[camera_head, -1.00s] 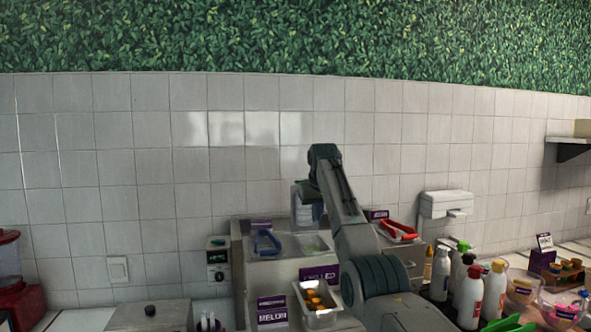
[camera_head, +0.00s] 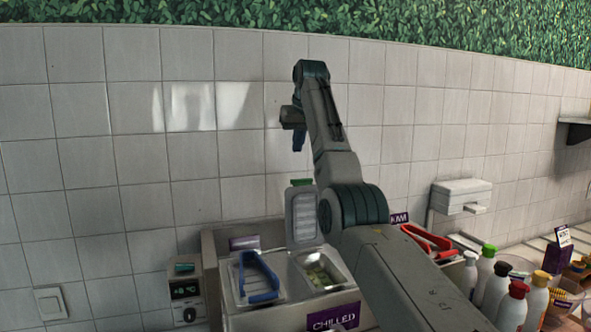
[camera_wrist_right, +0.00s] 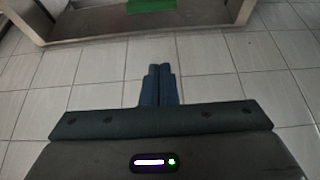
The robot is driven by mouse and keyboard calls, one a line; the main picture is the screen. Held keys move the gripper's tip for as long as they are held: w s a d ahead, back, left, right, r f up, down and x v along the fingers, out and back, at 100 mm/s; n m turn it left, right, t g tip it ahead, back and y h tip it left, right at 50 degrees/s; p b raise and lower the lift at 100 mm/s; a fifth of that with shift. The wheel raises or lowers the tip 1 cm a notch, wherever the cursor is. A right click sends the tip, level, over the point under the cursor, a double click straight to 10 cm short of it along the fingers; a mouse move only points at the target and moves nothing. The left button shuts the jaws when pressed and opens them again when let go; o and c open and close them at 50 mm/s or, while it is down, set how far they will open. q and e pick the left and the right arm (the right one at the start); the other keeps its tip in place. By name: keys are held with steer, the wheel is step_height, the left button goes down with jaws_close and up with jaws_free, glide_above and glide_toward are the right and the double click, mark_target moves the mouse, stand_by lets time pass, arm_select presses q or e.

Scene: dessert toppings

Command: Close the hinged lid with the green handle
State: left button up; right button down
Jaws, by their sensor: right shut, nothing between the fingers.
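The hinged lid (camera_head: 303,217) stands open and upright at the back of a metal bin (camera_head: 322,270) in the chilled unit. Its green handle (camera_head: 301,182) is at the lid's top edge. A green strip at the top of the right wrist view (camera_wrist_right: 152,6) looks like the same handle. My right gripper (camera_head: 297,144) is above the lid, pointing down and apart from it. Its blue fingers (camera_wrist_right: 160,72) are together and empty. My left gripper is in neither view.
Blue tongs (camera_head: 258,278) lie on the bin left of the open one. Red tongs (camera_head: 430,240) lie to the right, behind my arm. Several sauce bottles (camera_head: 495,285) stand at the right. The tiled wall (camera_head: 240,170) is close behind.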

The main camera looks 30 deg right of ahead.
steer(key=p+x, duration=0.4)
steer(key=x, duration=0.5)
steer(key=s, duration=0.2)
steer(key=s+a+p, duration=0.1)
steer(key=s, duration=0.1)
steer(key=shift+f, duration=0.1)
steer(key=shift+s, duration=0.1)
